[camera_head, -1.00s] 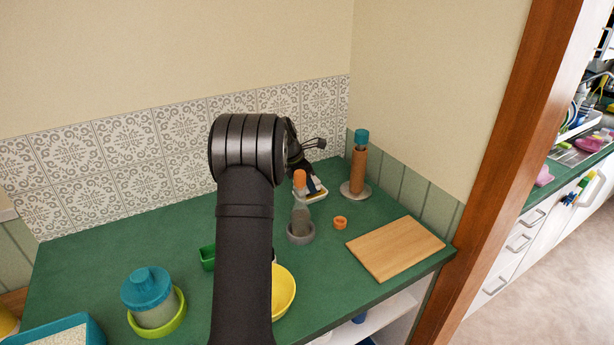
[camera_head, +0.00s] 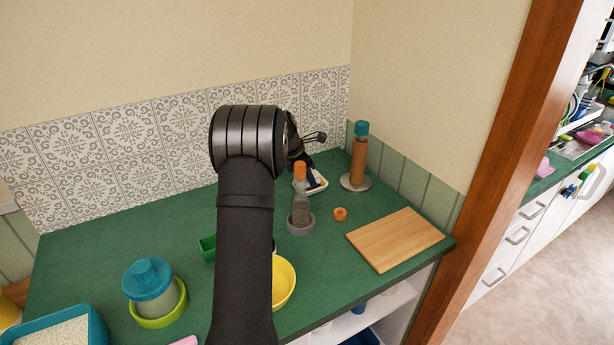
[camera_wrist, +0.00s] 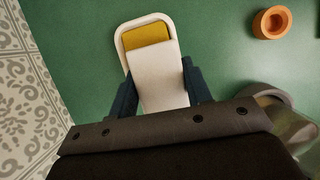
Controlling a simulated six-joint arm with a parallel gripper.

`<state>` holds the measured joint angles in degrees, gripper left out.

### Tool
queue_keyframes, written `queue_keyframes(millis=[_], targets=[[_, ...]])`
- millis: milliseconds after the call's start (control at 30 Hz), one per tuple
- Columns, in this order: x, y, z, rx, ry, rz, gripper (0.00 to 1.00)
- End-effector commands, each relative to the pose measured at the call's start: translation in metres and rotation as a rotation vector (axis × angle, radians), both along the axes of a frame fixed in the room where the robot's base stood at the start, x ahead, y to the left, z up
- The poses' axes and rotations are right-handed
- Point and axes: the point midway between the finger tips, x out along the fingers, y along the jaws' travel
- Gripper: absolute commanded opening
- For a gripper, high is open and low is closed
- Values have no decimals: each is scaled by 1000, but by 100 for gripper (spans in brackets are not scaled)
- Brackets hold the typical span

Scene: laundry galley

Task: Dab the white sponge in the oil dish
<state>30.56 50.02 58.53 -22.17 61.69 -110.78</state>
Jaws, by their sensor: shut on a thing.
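The white sponge (camera_wrist: 160,85) is in my gripper (camera_wrist: 159,70), between two dark blue fingers in the wrist view. The oil dish (camera_wrist: 121,42) is a white, rounded, oblong dish with yellow oil (camera_wrist: 146,35) showing at its far end. The sponge is over the dish and hides most of its inside; I cannot tell whether it touches the oil. In the head view my gripper (camera_head: 309,175) is low over the dish (camera_head: 322,186) at the back right of the green counter, partly hidden by the wrist and the orange-capped bottle.
The orange-capped bottle (camera_head: 300,205) stands in a grey ring holder just in front. An orange ring (camera_head: 340,214) and a wooden board (camera_head: 395,240) lie to the right. A brown post (camera_head: 358,162) stands behind right. A yellow bowl (camera_head: 284,283) is nearer. The tiled wall (camera_head: 130,135) is behind.

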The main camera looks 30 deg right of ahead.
Motion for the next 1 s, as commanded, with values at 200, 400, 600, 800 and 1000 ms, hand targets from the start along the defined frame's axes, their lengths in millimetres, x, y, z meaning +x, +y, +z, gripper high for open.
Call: queue_keyframes(millis=[200,400,600,800,1000], targets=[[0,0,-3,0,0,0,27],[0,0,-5,0,0,0,27],[0,0,-8,0,0,0,27],[0,0,-10,0,0,0,27],[0,0,-11,0,1,0,27]])
